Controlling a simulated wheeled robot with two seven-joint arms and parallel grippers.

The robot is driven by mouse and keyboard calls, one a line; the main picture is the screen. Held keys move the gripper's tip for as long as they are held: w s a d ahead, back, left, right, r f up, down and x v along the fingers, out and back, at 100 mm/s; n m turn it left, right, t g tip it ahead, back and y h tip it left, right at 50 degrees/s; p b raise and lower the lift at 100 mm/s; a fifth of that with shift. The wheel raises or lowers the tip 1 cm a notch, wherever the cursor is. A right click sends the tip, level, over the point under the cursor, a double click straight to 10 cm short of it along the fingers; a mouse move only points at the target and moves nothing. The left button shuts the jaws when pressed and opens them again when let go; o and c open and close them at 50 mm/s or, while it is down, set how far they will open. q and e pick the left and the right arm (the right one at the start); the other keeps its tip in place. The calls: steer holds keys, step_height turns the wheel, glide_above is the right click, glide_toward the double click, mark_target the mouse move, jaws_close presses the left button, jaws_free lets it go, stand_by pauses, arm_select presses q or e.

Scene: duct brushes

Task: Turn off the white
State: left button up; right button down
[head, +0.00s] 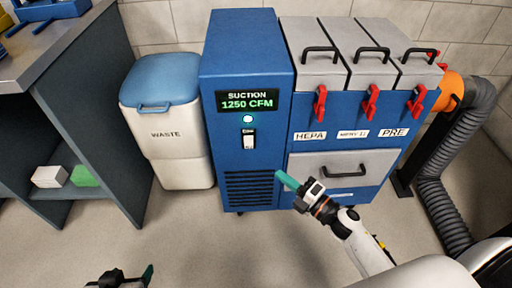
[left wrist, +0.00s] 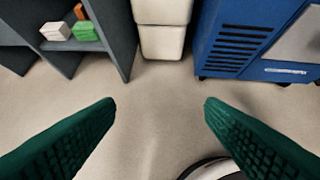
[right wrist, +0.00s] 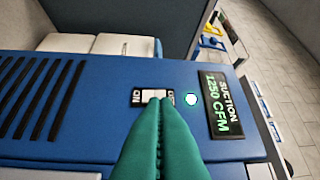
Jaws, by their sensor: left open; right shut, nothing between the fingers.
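The blue suction unit (head: 240,60) stands in the middle of the head view. Its lit display (head: 247,100) reads SUCTION 1250 CFM, with a glowing round lamp (head: 248,118) below. Under the lamp is a small white switch (head: 249,138); it also shows in the right wrist view (right wrist: 153,94), partly hidden behind my fingertips. My right gripper (head: 282,177) is shut and empty, in front of the unit, pointing toward it. In the head view it is below and right of the switch and looks apart from it. My left gripper (head: 122,277) is open and empty, low over the floor; it also shows in the left wrist view (left wrist: 160,105).
A white waste bin (head: 167,150) with a blue lid stands left of the unit. A grey workbench (head: 60,60) with shelves is further left. Filter drawers with red latches (head: 370,100) and a grey hose (head: 440,190) are at right. The floor in front is clear.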

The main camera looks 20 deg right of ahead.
steer(key=shift+a+f+n, duration=0.1)
steer(key=shift+n, duration=0.2)
steer(key=b, duration=0.2)
glide_toward(246, 139)
steer(key=a+x, duration=0.1)
steer(key=x, duration=0.4)
arm_select(q)
steer(key=w+d+r+t+h, duration=0.1)
steer(key=w+d+r+t, duration=0.1)
steer(key=w+r+t, duration=0.2)
steer(key=shift+w, duration=0.35)
arm_select(e)
steer(key=shift+w+d, duration=0.25)
steer(key=shift+w, duration=0.15)
arm_select(q)
steer(key=shift+r, duration=0.1)
arm_select(e)
steer(key=shift+w, duration=0.1)
